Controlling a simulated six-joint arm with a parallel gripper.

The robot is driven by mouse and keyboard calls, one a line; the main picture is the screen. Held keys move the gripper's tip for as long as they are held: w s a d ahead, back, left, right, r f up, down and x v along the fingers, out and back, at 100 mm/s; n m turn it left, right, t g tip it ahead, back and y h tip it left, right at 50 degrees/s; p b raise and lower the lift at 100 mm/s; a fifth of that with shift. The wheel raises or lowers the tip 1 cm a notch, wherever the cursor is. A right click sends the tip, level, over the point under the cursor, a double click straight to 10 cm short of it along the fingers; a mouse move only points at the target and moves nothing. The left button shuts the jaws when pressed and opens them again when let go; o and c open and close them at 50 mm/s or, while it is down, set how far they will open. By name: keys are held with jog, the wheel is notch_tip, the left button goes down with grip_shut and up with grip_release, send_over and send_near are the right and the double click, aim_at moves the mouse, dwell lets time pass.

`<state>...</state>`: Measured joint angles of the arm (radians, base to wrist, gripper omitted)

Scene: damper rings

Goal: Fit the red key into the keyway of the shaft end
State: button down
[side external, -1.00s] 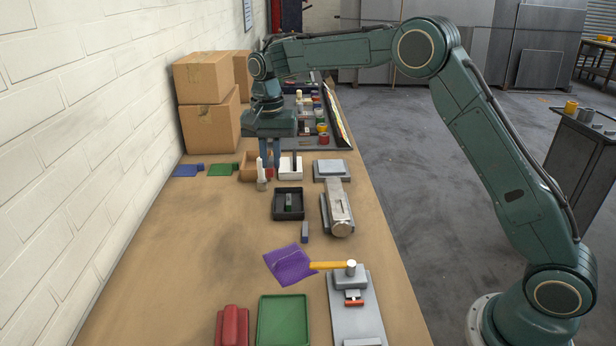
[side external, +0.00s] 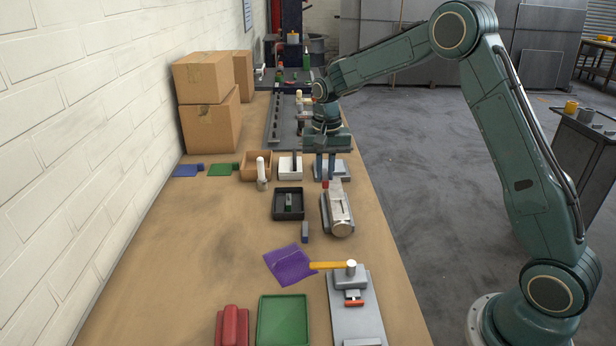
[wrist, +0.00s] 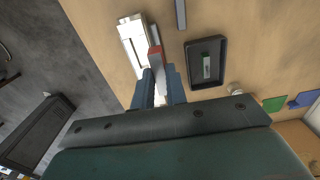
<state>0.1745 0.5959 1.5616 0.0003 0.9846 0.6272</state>
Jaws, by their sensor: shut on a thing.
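My gripper (side external: 326,178) is shut on the red key (wrist: 155,56), which sticks out beyond the blue-grey fingers in the wrist view.
A black tray (side external: 276,215) with a green-marked part stands left of the shaft. A white box (side external: 283,177), a wooden box (side external: 247,175) and a white upright bottle-like piece (side external: 261,170) stand behind it. A grey block (side external: 305,232) and a purple cloth (side external: 290,264) lie nearer.

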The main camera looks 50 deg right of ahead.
jog(key=s+d+f, duration=0.1)
jog(key=s+d, duration=0.1)
jog(key=d, duration=0.1)
jog(key=shift+s+f, duration=0.35)
jog(key=shift+s, duration=0.05)
jog(key=shift+f, duration=0.15)
send_over(339, 209)
jog(key=shift+f, duration=2.15)
jog(key=shift+f, duration=0.3)
jog(key=shift+f, duration=0.9)
dwell(0.8)
jog(key=c, duration=1.3)
grip_release()
jog(key=shift+c, duration=0.2)
